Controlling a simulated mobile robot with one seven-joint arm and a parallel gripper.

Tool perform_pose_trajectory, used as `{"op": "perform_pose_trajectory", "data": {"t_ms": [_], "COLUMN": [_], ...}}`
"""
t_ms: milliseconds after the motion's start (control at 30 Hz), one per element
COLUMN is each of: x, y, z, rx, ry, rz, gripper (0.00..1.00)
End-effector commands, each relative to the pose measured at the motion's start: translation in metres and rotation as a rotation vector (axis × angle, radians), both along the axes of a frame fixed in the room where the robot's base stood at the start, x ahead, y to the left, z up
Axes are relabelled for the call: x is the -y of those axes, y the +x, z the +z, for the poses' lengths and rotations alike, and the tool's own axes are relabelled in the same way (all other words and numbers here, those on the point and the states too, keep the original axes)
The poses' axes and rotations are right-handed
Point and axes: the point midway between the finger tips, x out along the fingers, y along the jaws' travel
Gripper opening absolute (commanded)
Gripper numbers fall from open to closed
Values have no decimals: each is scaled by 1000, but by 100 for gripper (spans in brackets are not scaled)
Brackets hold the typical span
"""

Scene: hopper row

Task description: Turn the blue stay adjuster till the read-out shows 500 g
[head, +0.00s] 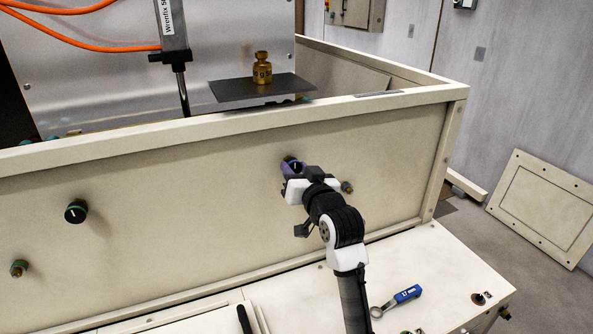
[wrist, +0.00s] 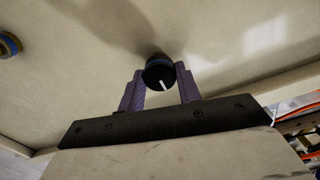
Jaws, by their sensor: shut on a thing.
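My gripper (head: 293,170) is at the front panel, its purple fingers on either side of a black round knob with a white pointer line. In the wrist view the knob (wrist: 160,73) sits between the fingertips, its pointer toward the lower part of the picture. No blue shows clearly on this knob; the fingers hide part of it in the head view. A brass fitting (head: 348,187) is just right of my gripper; a brass fitting with a blue ring (wrist: 8,45) shows at the wrist view's left edge. No read-out is visible.
Another black knob with a green-teal ring (head: 75,211) and a brass fitting (head: 18,268) are on the panel's left. A brass weight (head: 262,72) stands on a dark plate (head: 225,90) behind the panel.

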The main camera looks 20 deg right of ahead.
Motion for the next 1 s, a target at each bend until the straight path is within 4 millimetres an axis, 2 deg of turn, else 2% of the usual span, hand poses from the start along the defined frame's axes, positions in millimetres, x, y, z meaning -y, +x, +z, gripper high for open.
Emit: {"op": "perform_pose_trajectory", "data": {"t_ms": [267,1000], "x": [-1,-1], "y": [0,0], "z": [-4,-3], "rx": [3,18], "ry": [-77,-578], "rz": [2,2], "gripper": [11,11]}}
